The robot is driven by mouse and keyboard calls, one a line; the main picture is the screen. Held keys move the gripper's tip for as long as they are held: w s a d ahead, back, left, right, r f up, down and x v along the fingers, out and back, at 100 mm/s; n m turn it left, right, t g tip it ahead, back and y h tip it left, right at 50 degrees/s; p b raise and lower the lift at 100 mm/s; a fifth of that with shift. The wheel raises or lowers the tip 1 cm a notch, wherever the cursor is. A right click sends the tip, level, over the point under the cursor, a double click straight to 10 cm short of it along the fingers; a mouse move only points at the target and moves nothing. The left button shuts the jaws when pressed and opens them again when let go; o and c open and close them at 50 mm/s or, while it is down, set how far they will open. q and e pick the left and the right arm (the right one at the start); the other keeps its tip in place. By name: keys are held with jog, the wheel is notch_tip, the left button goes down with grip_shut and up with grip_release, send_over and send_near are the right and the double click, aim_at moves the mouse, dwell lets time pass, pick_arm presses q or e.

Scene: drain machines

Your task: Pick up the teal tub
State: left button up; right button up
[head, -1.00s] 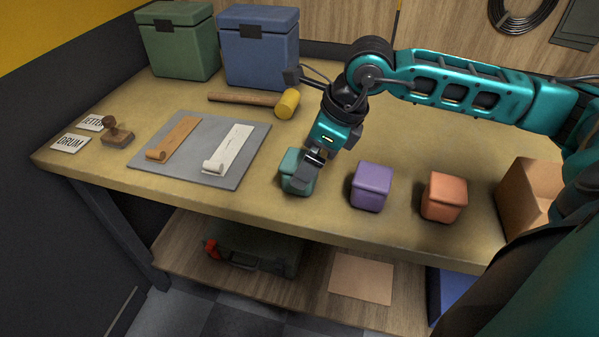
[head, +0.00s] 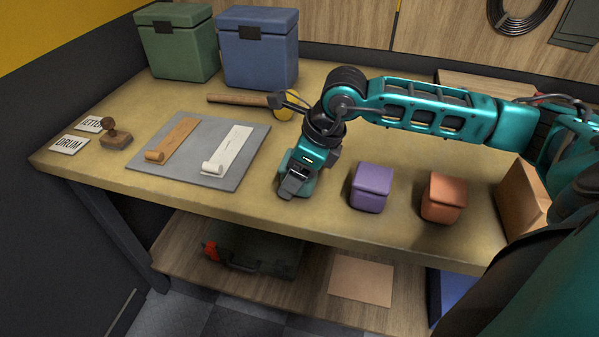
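The teal tub (head: 308,185) sits near the front edge of the workbench, mostly hidden behind my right gripper. My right gripper (head: 292,188) comes in from the right and points down at the tub, its dark fingers in front of and over it. I cannot tell whether the fingers are closed on the tub or only beside it. My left gripper is not in view.
A purple tub (head: 372,187) and an orange tub (head: 443,197) stand to the right on the bench (head: 330,222). A grey mat (head: 196,175) with two strips lies left. A mallet (head: 243,99) lies behind. Green (head: 178,45) and blue (head: 258,50) boxes stand at the back.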

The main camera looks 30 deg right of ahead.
jog(key=c, duration=0.6)
jog(key=shift+o, duration=0.2)
